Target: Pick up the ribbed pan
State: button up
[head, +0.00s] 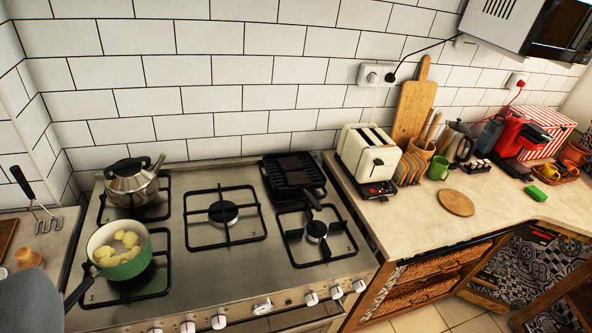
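The ribbed pan (287,184) is black and squarish. It sits on the back right burner of the steel stove (190,282), close to the tiled wall. Its short dark handle (312,200) points toward the front of the stove. A dark flat piece covers part of its inside, and I cannot tell what that is. My gripper does not show in this view, so its distance to the pan cannot be seen.
A kettle (132,184) stands on the back left burner and a green pot (122,270) with pale food on the front left one. The middle and front right burners are empty. A cream toaster (367,155) stands close right of the pan. A grey rounded shape fills the lower left corner.

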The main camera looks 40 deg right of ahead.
aim_at(290, 172)
jog(key=z, duration=0.45)
jog(key=k, duration=1)
jog(key=z, duration=1.3)
jog(key=i, duration=1.6)
jog(key=u, duration=0.95)
jog(key=i, duration=0.8)
jog(key=u, duration=0.5)
jog(key=k, duration=0.75)
jog(key=u, duration=0.2)
